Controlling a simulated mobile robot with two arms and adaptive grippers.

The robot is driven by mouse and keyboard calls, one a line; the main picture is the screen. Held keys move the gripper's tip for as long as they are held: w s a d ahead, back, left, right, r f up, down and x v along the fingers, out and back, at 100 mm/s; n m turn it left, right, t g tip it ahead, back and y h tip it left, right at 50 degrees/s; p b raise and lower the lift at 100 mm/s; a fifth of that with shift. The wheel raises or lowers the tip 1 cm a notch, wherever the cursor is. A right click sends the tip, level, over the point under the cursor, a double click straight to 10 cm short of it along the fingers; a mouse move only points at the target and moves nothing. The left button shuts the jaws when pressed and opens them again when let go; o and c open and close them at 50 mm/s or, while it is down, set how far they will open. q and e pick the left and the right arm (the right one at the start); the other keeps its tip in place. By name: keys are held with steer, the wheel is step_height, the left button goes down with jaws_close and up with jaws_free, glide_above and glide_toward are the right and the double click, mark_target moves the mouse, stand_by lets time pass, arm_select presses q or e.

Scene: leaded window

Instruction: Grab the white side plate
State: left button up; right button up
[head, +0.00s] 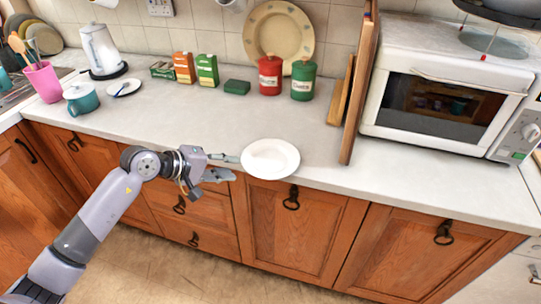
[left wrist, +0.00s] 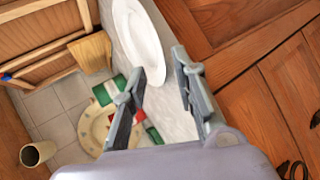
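The white side plate (head: 270,158) lies on the grey worktop near its front edge, above the wooden cupboard doors. My left gripper (head: 236,166) is open and empty at the left side of the plate, its fingers pointing towards the rim. In the left wrist view the plate (left wrist: 138,38) shows just ahead of the fingertips, and its near rim appears between the two fingers (left wrist: 160,62). I cannot tell whether a finger touches it. My right gripper is not in view.
A wooden board (head: 361,85) stands upright right of the plate, beside a white microwave (head: 440,85). Red (head: 270,75) and green (head: 303,80) canisters and a large cream plate (head: 279,32) stand at the back. The worktop left of the plate is clear.

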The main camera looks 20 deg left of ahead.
mark_target(257, 168)
arm_select(q)
steer(key=p+x, duration=0.1)
steer(key=x, duration=0.1)
steer(key=p+x, duration=0.1)
steer(key=x, duration=0.2)
steer(key=shift+s+d+r, duration=0.15)
steer(key=shift+d+r, duration=0.05)
steer(key=shift+d, duration=0.15)
steer(key=shift+w+d+f, duration=0.2)
steer(key=shift+w+f, duration=0.1)
steer(key=shift+f, duration=0.1)
steer(key=shift+c, duration=0.4)
jaws_close()
